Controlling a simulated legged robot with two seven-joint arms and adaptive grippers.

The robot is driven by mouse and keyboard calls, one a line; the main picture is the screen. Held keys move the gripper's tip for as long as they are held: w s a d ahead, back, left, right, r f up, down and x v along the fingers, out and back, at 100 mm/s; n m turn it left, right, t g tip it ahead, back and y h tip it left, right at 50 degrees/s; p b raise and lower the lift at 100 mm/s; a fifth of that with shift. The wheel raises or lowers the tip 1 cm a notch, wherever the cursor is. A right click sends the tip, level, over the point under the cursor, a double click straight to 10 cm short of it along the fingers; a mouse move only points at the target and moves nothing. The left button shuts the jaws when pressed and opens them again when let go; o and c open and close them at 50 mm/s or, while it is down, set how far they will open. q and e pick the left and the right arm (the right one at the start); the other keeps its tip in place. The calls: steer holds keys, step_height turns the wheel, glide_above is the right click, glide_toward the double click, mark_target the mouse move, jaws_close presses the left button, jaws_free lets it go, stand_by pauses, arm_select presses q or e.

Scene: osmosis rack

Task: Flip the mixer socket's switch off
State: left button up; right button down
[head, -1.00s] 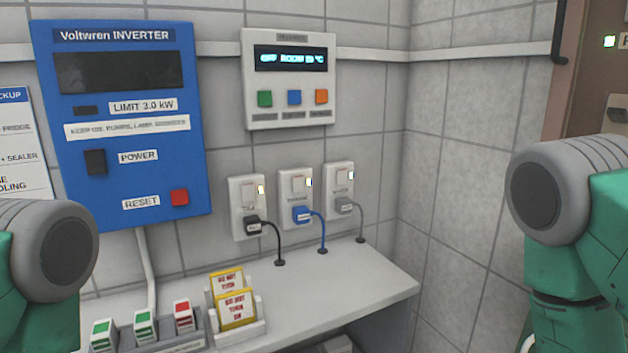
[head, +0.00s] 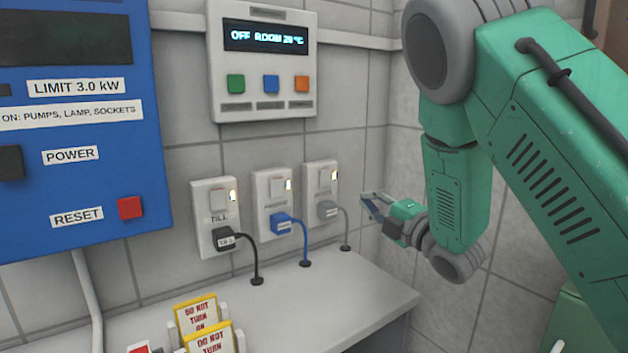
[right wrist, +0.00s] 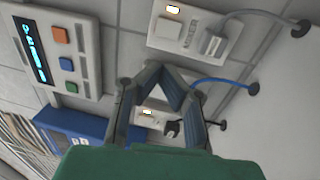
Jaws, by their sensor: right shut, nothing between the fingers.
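The mixer socket (head: 321,188) is the rightmost of three white wall sockets, with a square rocker switch, a lit indicator and a grey plug. Its lettering is blurred in the head view. In the right wrist view the mixer socket (right wrist: 185,28) appears turned sideways at the top, its switch (right wrist: 168,29) beside the lit indicator. My right gripper (head: 368,200) is shut and empty, just right of this socket and apart from its switch. The right wrist view shows its dark fingers (right wrist: 172,88) covering the middle socket. My left gripper is out of view.
The till socket (head: 214,222) with a black plug and the middle socket (head: 271,205) with a blue plug stand to the left. A controller panel (head: 262,62) hangs above. The blue inverter (head: 70,180) is at far left. Cables enter the counter (head: 330,300) below.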

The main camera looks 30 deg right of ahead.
mark_target(325, 175)
steer(key=w, duration=0.4)
steer(key=w+r, duration=0.1)
steer(key=w, duration=0.8)
steer(key=shift+w+a+r, duration=0.2)
steer(key=shift+w+a, duration=0.1)
steer(key=shift+w, duration=0.1)
steer(key=shift+w+r, duration=0.1)
steer(key=shift+w, duration=0.1)
